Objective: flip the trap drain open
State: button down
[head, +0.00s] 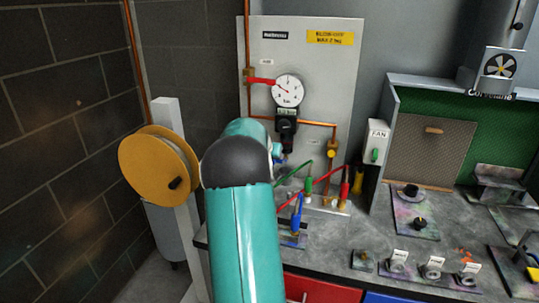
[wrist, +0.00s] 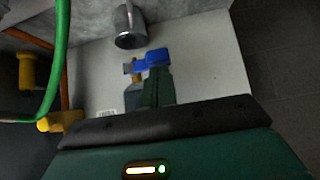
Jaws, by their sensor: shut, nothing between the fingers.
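In the wrist view a small blue lever (wrist: 153,58) sits just past the tips of my gripper (wrist: 150,74). I take it for the trap drain's handle. My gripper's dark fingers are shut with nothing between them. The fingertips overlap the lever's near edge in the picture; I cannot tell whether they touch it. A grey metal cup (wrist: 130,32) is just beyond the lever. In the head view a bit of blue (head: 280,161) shows beside my arm, below the dark regulator (head: 286,121). My gripper is hidden behind my arm there.
A round gauge (head: 288,91), a red lever (head: 261,81) and copper pipes are on the grey panel (head: 335,75). Green and red hoses run close by; the green hose (wrist: 63,50) passes left in the wrist view. A yellow reel (head: 155,168) stands left.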

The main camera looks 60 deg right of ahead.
jog(key=shift+w, duration=0.1)
jog(key=shift+f+n+g, duration=0.15)
jog(key=shift+n+g, duration=0.15)
jog(key=shift+g, duration=0.2)
dwell(0.3)
jog(key=shift+w+a+f+n+g+h, duration=0.1)
jog(key=shift+f+n+g+h, duration=0.45)
jog(key=shift+f+g, duration=0.9)
jog(key=shift+w+f+n+g+h, duration=0.1)
jog(key=shift+f+n+g+h, duration=0.15)
jog(key=shift+f+n+g, duration=1.2)
jog(key=shift+s+f+m, duration=0.25)
jog(key=shift+f+m, duration=0.05)
jog(key=shift+f, duration=0.45)
